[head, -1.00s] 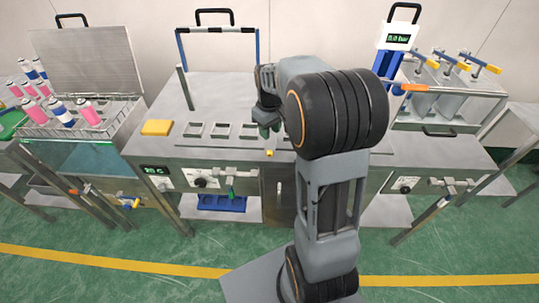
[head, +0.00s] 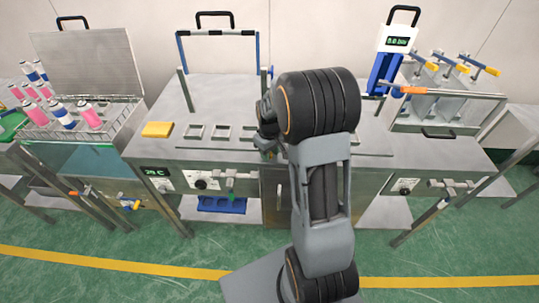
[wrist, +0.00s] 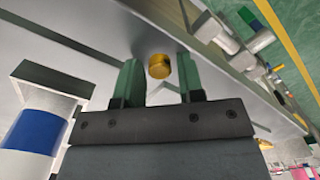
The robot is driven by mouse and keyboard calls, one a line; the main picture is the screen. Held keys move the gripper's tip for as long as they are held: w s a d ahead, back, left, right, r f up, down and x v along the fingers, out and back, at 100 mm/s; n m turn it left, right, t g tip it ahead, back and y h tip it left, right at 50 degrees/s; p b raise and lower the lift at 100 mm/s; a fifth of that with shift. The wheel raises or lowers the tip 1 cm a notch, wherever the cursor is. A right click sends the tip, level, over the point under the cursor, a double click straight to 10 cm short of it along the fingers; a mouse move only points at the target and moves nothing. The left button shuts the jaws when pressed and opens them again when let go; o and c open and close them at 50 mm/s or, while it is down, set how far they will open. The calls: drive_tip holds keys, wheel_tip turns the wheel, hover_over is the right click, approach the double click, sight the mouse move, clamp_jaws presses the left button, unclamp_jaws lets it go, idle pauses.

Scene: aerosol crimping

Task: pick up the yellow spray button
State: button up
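The yellow spray button (wrist: 159,66) is a small round piece near the front edge of the steel table, in the wrist view. My gripper (wrist: 159,70) is open, with one green finger on each side of the button at fingertip level. Small gaps show between the button and both fingers. In the head view my gripper (head: 268,150) is low over the table's front edge, partly behind my own arm. The button is hidden there.
A yellow block (head: 157,129) lies on the table's left, beside a row of square frames (head: 220,131). A rack of spray cans (head: 122,115) stands far left. A blue post with a display (head: 397,41) and an orange-handled lever (head: 414,90) stand right.

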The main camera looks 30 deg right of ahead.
clamp_jaws()
drive_tip(key=shift+r, duration=0.15)
